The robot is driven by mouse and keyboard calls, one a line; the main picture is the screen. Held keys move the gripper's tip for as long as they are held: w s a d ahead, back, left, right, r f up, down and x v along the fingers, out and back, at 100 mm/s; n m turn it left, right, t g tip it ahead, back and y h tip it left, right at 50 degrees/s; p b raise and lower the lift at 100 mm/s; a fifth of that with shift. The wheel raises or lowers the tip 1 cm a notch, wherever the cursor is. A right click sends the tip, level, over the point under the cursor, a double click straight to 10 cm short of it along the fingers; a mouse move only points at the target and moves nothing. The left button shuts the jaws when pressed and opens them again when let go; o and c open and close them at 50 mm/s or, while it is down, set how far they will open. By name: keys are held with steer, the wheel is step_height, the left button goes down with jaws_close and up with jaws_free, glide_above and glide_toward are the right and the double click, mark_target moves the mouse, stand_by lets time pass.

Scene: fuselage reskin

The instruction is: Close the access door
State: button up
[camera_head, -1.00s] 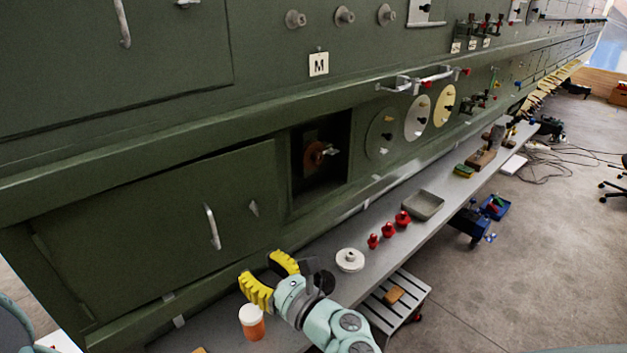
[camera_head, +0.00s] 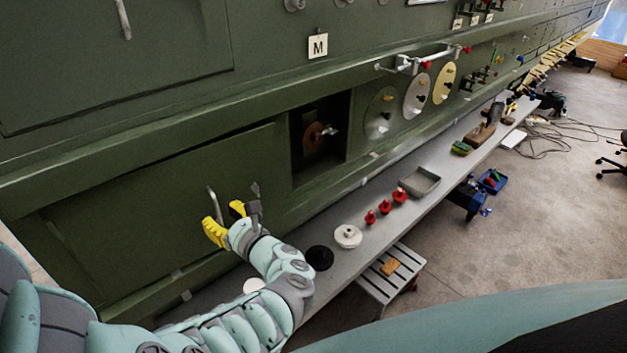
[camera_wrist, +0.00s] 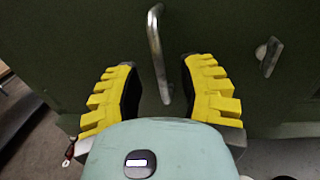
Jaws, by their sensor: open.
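The access door (camera_head: 150,205) is the wide dark green panel at the lower left of the head view. A dark gap runs along its top edge, so it looks slightly ajar. It carries an upright silver bar handle (camera_head: 211,200) and a small latch (camera_head: 255,189) to the right. My gripper (camera_head: 226,220), with yellow ribbed fingers, is open at the handle's lower end. In the wrist view, the handle (camera_wrist: 155,45) appears between the two open fingers (camera_wrist: 160,68), touching neither in the picture. The latch (camera_wrist: 268,54) is right of the fingers. Handle depth between the fingers is unclear.
An open square recess (camera_head: 319,140) is right of the door. A grey shelf (camera_head: 375,212) below holds a white disc (camera_head: 347,236), a black disc (camera_head: 319,257), red knobs (camera_head: 385,207) and a grey tray (camera_head: 420,181). A slatted stool (camera_head: 388,282) stands beside the shelf.

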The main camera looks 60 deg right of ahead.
steer(key=shift+w+d, duration=0.1)
steer(key=shift+w, duration=0.85)
steer(key=shift+o, duration=0.3)
jaws_close()
